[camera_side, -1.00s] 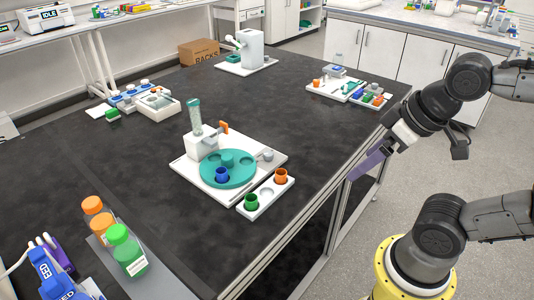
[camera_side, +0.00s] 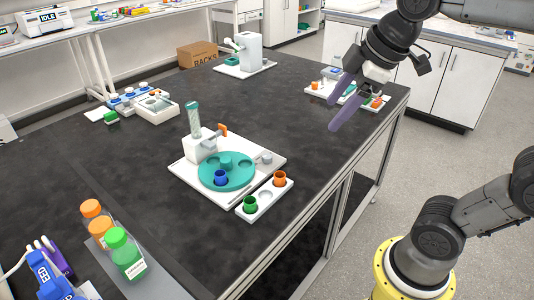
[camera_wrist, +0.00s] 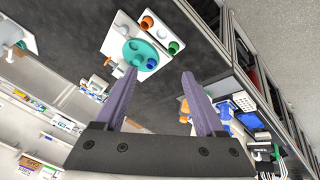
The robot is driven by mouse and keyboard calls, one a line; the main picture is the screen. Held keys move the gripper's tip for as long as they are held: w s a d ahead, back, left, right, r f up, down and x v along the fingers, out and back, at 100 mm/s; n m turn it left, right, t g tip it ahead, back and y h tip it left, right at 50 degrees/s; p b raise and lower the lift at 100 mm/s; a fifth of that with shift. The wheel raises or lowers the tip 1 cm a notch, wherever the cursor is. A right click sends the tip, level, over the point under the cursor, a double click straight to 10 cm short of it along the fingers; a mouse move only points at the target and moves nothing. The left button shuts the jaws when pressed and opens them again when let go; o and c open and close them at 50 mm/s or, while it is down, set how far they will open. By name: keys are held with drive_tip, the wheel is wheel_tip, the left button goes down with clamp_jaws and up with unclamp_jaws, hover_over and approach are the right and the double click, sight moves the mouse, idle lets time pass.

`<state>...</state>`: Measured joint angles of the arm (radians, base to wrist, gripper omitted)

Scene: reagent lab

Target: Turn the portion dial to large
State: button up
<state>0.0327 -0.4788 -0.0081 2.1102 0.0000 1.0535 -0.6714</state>
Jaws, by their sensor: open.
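A white dispenser station (camera_side: 188,172) stands mid-table in the side view. It carries a teal turntable (camera_side: 241,176) with a blue cup (camera_side: 221,177), an upright column with a teal-filled tube (camera_side: 194,118), an orange lever (camera_side: 222,129) and a small grey knob (camera_side: 265,158) at its right corner. Whether that knob is the portion dial, and any size marks, are too small to tell. My gripper (camera_side: 331,114) is open and empty, above the table, up and right of the station. In the wrist view, the turntable (camera_wrist: 136,53) lies beyond my open fingers (camera_wrist: 158,73).
A white cup tray (camera_side: 266,201) with a green cup (camera_side: 250,204) and an orange cup (camera_side: 279,178) sits beside the station. Another tray of small items (camera_side: 320,92) stands behind my gripper. Bottles (camera_side: 124,252) stand front left. The table's middle is clear.

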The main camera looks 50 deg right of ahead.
drive_tip(key=w+d+r+n+g, duration=0.1)
drive_tip(key=w+d+n, duration=0.15)
drive_tip(key=w, duration=0.75)
drive_tip(key=n+g, duration=0.1)
drive_tip(key=g, duration=0.3)
hover_over(267, 156)
wheel_tip(267, 156, down, 18)
wheel_tip(267, 156, down, 13)
drive_tip(key=shift+f, duration=0.2)
clamp_jaws()
